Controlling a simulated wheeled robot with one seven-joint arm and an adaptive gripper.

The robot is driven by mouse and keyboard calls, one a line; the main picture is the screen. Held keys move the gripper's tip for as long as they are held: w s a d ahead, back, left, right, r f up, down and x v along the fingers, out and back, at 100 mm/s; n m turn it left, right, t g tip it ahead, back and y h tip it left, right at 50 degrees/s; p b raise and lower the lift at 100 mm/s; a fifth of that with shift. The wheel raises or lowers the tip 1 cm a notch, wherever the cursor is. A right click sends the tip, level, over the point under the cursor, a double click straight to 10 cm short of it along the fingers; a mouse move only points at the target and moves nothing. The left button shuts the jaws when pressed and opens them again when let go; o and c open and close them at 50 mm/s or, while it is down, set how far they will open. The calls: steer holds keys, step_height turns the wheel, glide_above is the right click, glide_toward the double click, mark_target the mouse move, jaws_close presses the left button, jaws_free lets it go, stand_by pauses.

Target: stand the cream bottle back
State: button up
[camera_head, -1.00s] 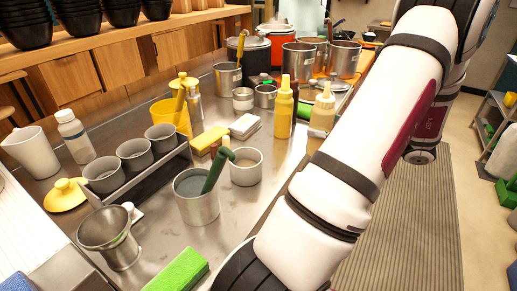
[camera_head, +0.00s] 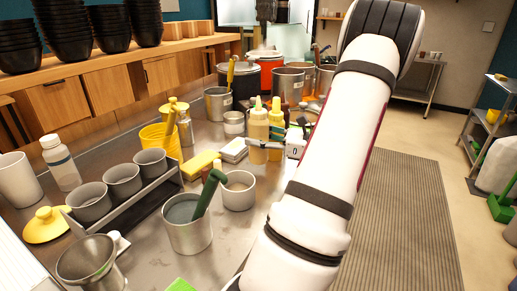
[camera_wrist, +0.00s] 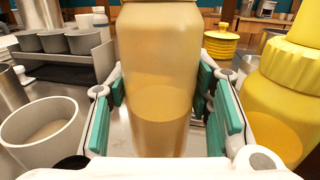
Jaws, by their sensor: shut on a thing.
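The cream bottle (camera_head: 258,127), pale tan with a pointed nozzle, is upright between the fingers of my gripper (camera_head: 262,145) at the middle of the counter. In the wrist view the cream bottle (camera_wrist: 158,75) fills the middle, with teal finger pads of my gripper (camera_wrist: 160,110) on both sides. My gripper is shut on it. I cannot tell whether its base touches the counter. The yellow bottle (camera_head: 275,122) stands close beside it, partly hidden behind it in the head view; it also shows at the right of the wrist view (camera_wrist: 280,95).
Left of the bottles are a white block (camera_head: 234,150), a yellow sponge (camera_head: 200,162) and a small pot (camera_head: 238,190). A metal pot with a green handle (camera_head: 188,233) stands nearer. Large steel pots (camera_head: 288,84) stand behind. A rack of grey cups (camera_head: 122,182) is left.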

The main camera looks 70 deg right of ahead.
steer(key=shift+s+f+b, duration=0.1)
steer(key=shift+f+b, duration=0.2)
steer(key=shift+f, duration=1.4)
steer(key=shift+f, duration=0.15)
steer(key=o, duration=0.5)
steer(key=shift+c, duration=0.2)
steer(key=shift+r, duration=0.2)
steer(key=s, duration=0.4)
steer(key=s+p, duration=0.1)
steer(key=s, duration=0.3)
steer(key=s+d, duration=0.1)
steer(key=s, duration=0.3)
steer(key=shift+d+f, duration=0.1)
steer(key=shift+f, duration=0.1)
steer(key=shift+r+p, duration=0.1)
steer(key=shift+p, duration=0.2)
